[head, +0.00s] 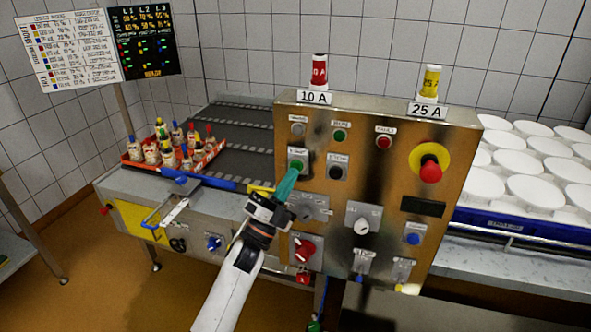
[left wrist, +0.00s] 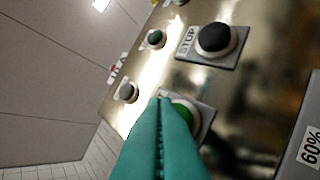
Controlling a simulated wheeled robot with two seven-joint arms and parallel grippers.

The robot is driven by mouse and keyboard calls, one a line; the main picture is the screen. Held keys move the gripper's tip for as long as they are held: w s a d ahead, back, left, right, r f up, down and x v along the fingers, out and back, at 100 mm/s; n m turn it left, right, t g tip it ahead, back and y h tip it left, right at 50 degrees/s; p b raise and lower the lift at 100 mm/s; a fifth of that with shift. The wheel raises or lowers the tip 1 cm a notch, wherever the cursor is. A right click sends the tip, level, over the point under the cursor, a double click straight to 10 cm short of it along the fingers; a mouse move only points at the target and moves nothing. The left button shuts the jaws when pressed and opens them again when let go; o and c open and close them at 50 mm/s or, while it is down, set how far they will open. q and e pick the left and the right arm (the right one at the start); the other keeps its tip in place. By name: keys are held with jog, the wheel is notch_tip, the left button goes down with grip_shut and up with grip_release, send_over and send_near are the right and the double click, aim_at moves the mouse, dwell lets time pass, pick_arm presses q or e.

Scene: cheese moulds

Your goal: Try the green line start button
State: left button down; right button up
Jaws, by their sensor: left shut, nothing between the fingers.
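The green start button (head: 297,165) sits on a grey square plate at the left of the brown control panel (head: 350,180). My left gripper (head: 291,176) has teal fingers, shut with nothing between them, with tips at the button's lower edge in the head view. In the left wrist view the closed fingers (left wrist: 160,110) cover much of the green button (left wrist: 183,110), leaving part of its right side visible. I cannot tell whether the tips touch it. The black stop button (head: 337,172) is just right of it; it also shows in the left wrist view (left wrist: 213,39). My right gripper is not in view.
The panel also carries a red mushroom button (head: 430,171) on a yellow disc, a red knob (head: 302,250) and a white knob (head: 362,225). A red crate of bottles (head: 133,156) stands left by the dark conveyor (head: 235,160). White moulds (head: 535,190) stand right.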

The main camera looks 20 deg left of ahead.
pick_arm(q)
jog(key=shift+w+b, duration=0.5)
jog(key=shift+w, duration=0.15)
dwell(0.7)
jog(key=shift+s, duration=0.15)
jog(key=shift+s+p, duration=0.4)
jog(key=shift+s, duration=0.35)
jog(key=shift+s, duration=0.1)
jog(key=s+p, duration=0.2)
jog(key=s, duration=0.2)
jog(key=shift+s+a, duration=0.1)
jog(key=shift+s, duration=0.3)
dwell(0.4)
